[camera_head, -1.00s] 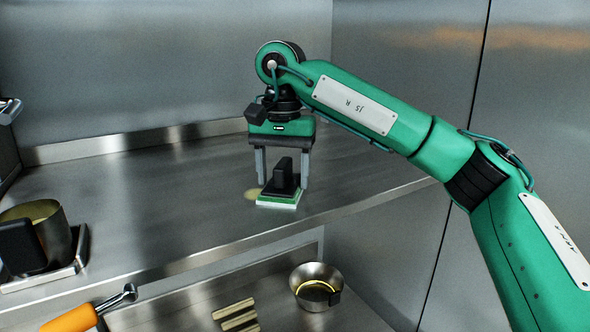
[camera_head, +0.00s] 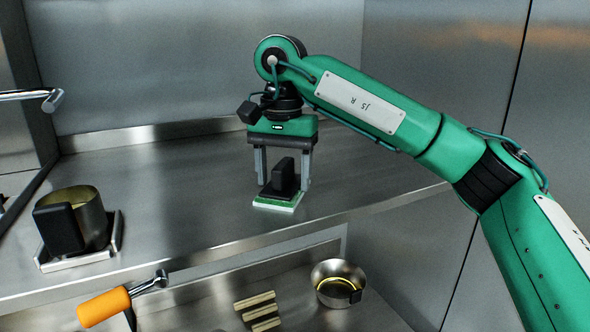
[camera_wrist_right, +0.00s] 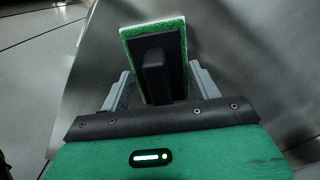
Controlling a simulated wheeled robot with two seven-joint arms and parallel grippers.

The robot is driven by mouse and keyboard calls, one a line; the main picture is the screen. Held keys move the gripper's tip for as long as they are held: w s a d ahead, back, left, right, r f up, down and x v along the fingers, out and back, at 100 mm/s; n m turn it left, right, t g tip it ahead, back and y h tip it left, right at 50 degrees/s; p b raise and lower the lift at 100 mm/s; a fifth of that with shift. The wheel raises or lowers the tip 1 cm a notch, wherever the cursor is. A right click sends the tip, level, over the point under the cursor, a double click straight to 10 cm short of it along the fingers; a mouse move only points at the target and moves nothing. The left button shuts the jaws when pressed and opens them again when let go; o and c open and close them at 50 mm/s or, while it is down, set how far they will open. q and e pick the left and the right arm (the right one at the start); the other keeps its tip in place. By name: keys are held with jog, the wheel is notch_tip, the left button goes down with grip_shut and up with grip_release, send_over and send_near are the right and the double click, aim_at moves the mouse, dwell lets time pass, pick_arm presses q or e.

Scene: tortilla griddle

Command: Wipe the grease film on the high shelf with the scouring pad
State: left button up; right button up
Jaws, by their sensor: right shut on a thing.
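My right gripper (camera_head: 281,184) points down over the high shelf (camera_head: 180,195) and is shut on the black handle of the scouring pad (camera_head: 279,203). The pad has a green layer and a pale edge and sits flat at the shelf surface, near the front edge. In the right wrist view, the pad (camera_wrist_right: 126,98) and its black handle show between the grey fingers (camera_wrist_right: 163,88). No grease film shows now; the pad covers the area where a yellowish spot showed earlier. My left gripper is not in view.
A metal pot (camera_head: 91,218) with a black handle stands on a small scale-like base at the shelf's left. Below are an orange-handled tool (camera_head: 104,307), several pale strips (camera_head: 258,311) and a metal bowl (camera_head: 338,284). The shelf behind the pad is clear.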

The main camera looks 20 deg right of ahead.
jog(key=shift+a+f, duration=0.1)
dwell(0.4)
jog(key=shift+w+a, duration=0.3)
jog(key=shift+w, duration=0.3)
jog(key=shift+w+a, duration=0.25)
jog(key=shift+w, duration=0.3)
jog(key=o, duration=0.7)
jog(key=shift+s+d, duration=0.1)
jog(key=shift+d, duration=0.05)
jog(key=shift+f+b, duration=0.35)
jog(key=shift+f, duration=0.15)
jog(key=shift+r, duration=0.1)
jog(key=c, duration=1)
jog(key=shift+r+p, duration=0.35)
jog(key=shift+r, duration=2.1)
